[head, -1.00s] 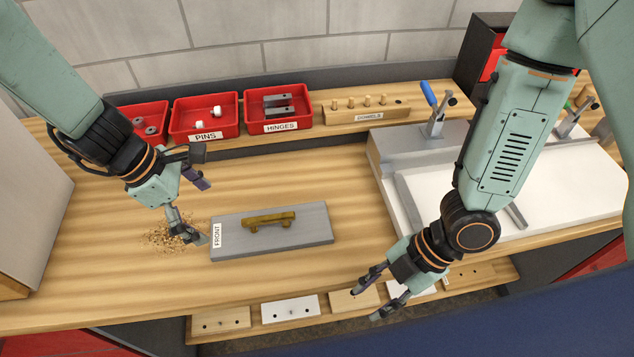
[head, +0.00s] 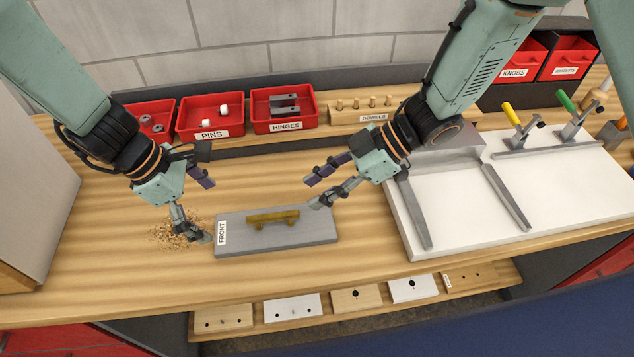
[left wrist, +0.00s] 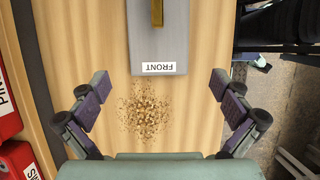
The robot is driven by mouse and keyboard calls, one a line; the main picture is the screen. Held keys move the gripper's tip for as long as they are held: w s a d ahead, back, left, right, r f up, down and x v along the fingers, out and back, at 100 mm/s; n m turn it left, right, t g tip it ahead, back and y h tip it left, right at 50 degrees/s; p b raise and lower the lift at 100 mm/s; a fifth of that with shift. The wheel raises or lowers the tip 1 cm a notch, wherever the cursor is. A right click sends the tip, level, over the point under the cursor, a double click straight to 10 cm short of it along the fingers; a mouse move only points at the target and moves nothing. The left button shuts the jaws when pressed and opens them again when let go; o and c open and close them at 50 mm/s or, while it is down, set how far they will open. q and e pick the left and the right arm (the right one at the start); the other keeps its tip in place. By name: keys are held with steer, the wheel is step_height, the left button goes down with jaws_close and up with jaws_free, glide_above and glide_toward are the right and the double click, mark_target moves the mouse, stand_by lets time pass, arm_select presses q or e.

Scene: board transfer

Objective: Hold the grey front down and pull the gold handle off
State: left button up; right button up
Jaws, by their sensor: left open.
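The grey front (head: 290,241), with a FRONT label at its left end, lies flat on the wooden bench. The gold handle (head: 272,217) sits on its top near the middle. My left gripper (head: 207,211) is open and empty just left of the labelled end. The left wrist view shows its fingers spread wide, with the grey front (left wrist: 172,44) and part of the gold handle (left wrist: 157,12) ahead between them. My right gripper (head: 312,192) is above the front's right end, right of the handle. Its fingers are apart with nothing between them.
A pile of wood shavings (head: 172,234) lies left of the front. Red bins of pins (head: 208,134) and hinges (head: 285,126) and a dowel block (head: 362,117) stand behind. A white board with clamps (head: 462,205) is at the right. Sample plates (head: 292,308) line the shelf below.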

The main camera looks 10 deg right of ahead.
mark_target(236, 232)
arm_select(q)
steer(key=shift+d+f, duration=0.1)
steer(key=shift+f, duration=0.1)
steer(key=x, duration=0.6)
steer(key=shift+d+f, duration=0.1)
steer(key=shift+f, duration=0.15)
steer(key=shift+w+d+f, duration=0.2)
steer(key=shift+d+f, duration=0.05)
steer(key=shift+f, duration=0.25)
arm_select(e)
steer(key=shift+w, duration=0.25)
arm_select(q)
steer(key=shift+s+r, duration=0.1)
steer(key=shift+s, duration=0.05)
steer(key=shift+c, duration=1.3)
steer(key=c, duration=0.9)
arm_select(e)
steer(key=shift+s, duration=0.15)
steer(key=shift+a+f, duration=0.25)
steer(key=shift+f, duration=0.2)
steer(key=shift+c, duration=0.6)
arm_select(q)
steer(key=shift+s, duration=0.15)
arm_select(e)
steer(key=shift+x, duration=4.5)
